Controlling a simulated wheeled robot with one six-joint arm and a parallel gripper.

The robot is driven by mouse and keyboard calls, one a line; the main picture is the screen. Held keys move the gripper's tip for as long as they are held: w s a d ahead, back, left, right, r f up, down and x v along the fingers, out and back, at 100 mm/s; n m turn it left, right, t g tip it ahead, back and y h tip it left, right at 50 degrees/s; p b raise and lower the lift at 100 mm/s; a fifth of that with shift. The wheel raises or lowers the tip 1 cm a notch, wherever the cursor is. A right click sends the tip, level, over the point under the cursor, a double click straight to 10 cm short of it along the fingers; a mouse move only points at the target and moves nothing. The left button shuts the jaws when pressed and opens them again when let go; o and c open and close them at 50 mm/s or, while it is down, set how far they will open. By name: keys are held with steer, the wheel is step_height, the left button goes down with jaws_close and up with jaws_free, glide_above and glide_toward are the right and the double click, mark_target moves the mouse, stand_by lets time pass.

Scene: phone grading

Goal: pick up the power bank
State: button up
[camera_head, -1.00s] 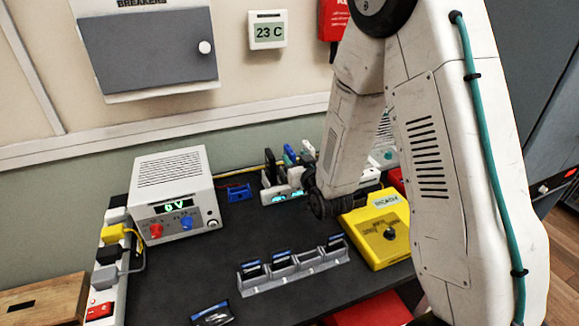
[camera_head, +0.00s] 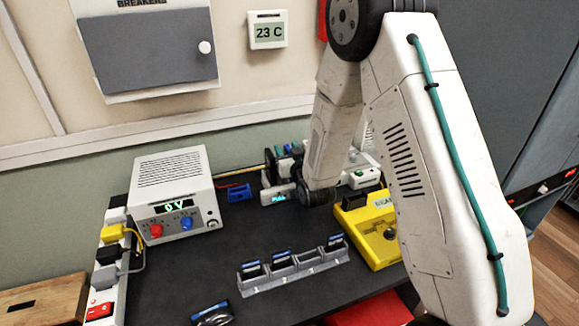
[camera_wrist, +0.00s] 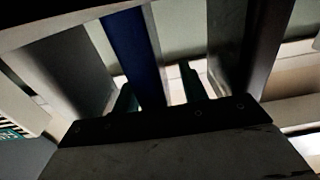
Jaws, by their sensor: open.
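A row of upright slabs (camera_head: 287,152), dark, blue and pale, stands at the back of the bench behind a small white unit with a lit green display (camera_head: 279,198). I cannot tell for certain which slab is the power bank. In the wrist view a blue slab (camera_wrist: 132,50) appears between the two fingers of my gripper (camera_wrist: 158,88), with dark grey slabs (camera_wrist: 252,40) on either side. My gripper is open and holds nothing that I can see. In the head view my wrist hangs over the back of the bench just right of the display, and the fingers are hidden.
A yellow box (camera_head: 372,240) stands right of my wrist. A grey slotted holder (camera_head: 295,272) with dark phones sits in front. A white power supply (camera_head: 174,197) and a small blue tray (camera_head: 239,192) are to the left.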

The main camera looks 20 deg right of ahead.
jaws_close()
